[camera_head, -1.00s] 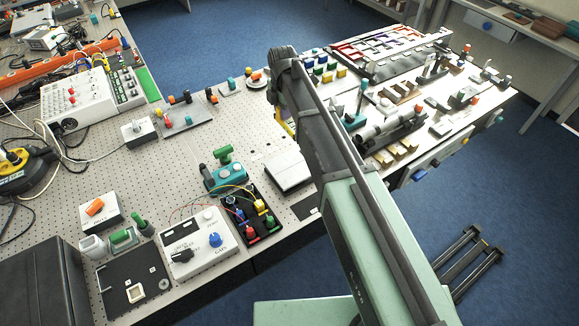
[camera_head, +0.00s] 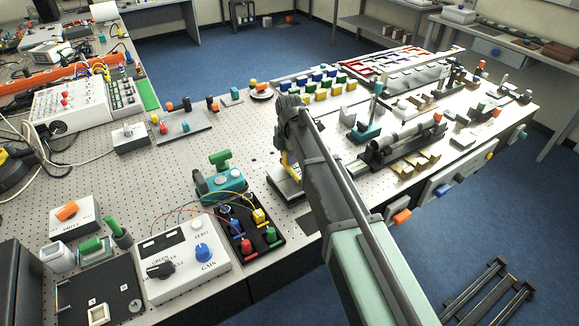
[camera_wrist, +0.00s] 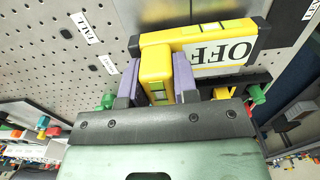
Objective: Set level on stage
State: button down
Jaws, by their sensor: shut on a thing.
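The yellow level shows in the camera_wrist view (camera_wrist: 155,66), with small green windows and a crosswise yellow bar at its far end. My gripper (camera_wrist: 157,84) is shut on its near part, with a purple finger on each side. In the camera_head view a bit of yellow (camera_head: 284,159) shows beside my arm, above the pale, dark-edged stage (camera_head: 285,186). My arm hides part of the stage and most of the level there.
A teal device with a green handle (camera_head: 221,180) stands left of the stage. A black tray with coloured plugs (camera_head: 262,240) and a white GAIN box (camera_head: 183,262) are nearer. Black clamped apparatus (camera_head: 400,143) stands at right.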

jog(key=shift+f, duration=0.6)
jog(key=c, duration=0.9)
grip_release()
notch_tip(320, 180, up, 13)
jog(key=p, duration=1.2)
jog(key=shift+f+p, duration=0.15)
jog(key=shift+p, duration=0.25)
jog(key=shift+s+f, duration=0.1)
jog(key=s+d+m, duration=0.4)
jog(key=s+m, duration=0.4)
jog(key=s+d+m, duration=0.5)
jog(key=s+m, duration=0.3)
jog(key=s+d+m, duration=0.5)
jog(key=s+m, duration=0.2)
jog(key=s, duration=0.2)
jog(key=shift+s+d+f+m, duration=0.1)
jog(key=shift+d+m, duration=0.05)
jog(key=shift+m, duration=0.25)
